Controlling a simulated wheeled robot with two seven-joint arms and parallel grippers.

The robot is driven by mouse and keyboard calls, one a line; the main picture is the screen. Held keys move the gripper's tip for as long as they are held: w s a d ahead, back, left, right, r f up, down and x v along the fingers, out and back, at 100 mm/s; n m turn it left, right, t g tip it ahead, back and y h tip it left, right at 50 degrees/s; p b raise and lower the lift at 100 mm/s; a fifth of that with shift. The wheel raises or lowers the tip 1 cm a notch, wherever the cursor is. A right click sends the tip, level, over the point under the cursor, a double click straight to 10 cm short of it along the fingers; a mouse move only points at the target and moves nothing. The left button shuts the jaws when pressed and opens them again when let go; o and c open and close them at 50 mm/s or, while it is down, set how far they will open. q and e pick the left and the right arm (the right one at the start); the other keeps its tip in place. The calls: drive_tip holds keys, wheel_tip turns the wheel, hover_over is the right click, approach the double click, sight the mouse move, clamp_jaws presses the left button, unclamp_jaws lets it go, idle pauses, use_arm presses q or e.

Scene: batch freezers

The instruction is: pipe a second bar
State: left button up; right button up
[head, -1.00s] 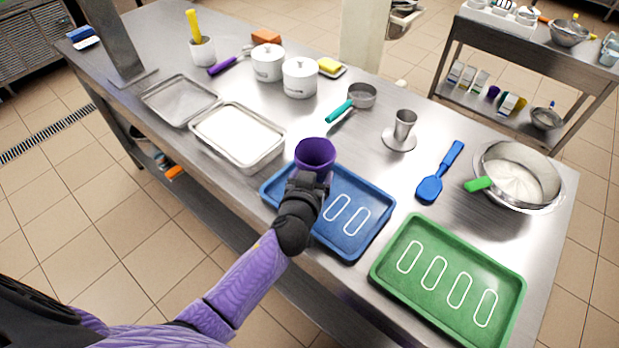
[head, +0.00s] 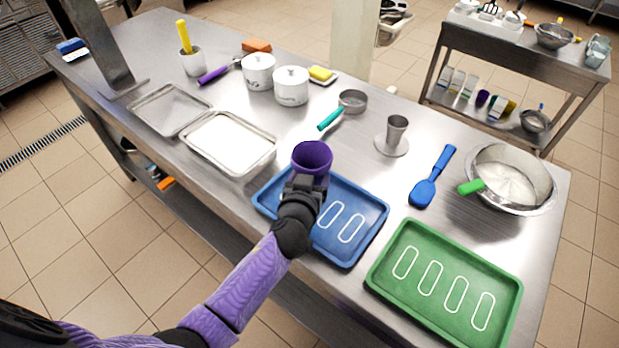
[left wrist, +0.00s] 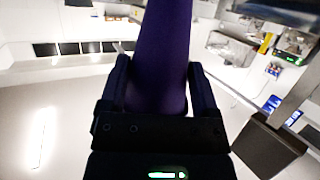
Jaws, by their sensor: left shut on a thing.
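My left gripper (head: 304,188) is shut on a purple funnel-like cup (head: 312,157), its wide mouth facing up. In the left wrist view the purple cup (left wrist: 160,60) stands between the two fingers. The gripper and cup are over the left part of the blue tray (head: 372,226). Two white outlined bar shapes show on the blue tray to the right of the gripper; the tray's left part is mostly hidden by the gripper and arm. Whether anything is piped there I cannot tell. The green tray (head: 400,292) shows several white outlines. My right gripper is not in view.
A steel bowl (head: 545,195) with white contents and a green-handled tool stands at right. A blue spatula (head: 432,178), a steel cup (head: 396,130) and a teal-handled pan (head: 352,100) lie behind the trays. A white-filled steel tray (head: 262,165) is close to the left.

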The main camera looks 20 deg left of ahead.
sight(317, 158)
use_arm(q)
drive_tip(key=shift+w, duration=0.1)
drive_tip(key=shift+w+d+b, duration=0.2)
drive_tip(key=shift+w+b, duration=0.15)
drive_tip(key=shift+w, duration=0.1)
drive_tip(key=shift+w+d, duration=0.25)
drive_tip(key=shift+w, duration=0.35)
drive_tip(key=shift+r, duration=0.15)
wheel_tip(317, 158, up, 5)
drive_tip(key=p, duration=0.4)
drive_tip(key=shift+f, duration=0.35)
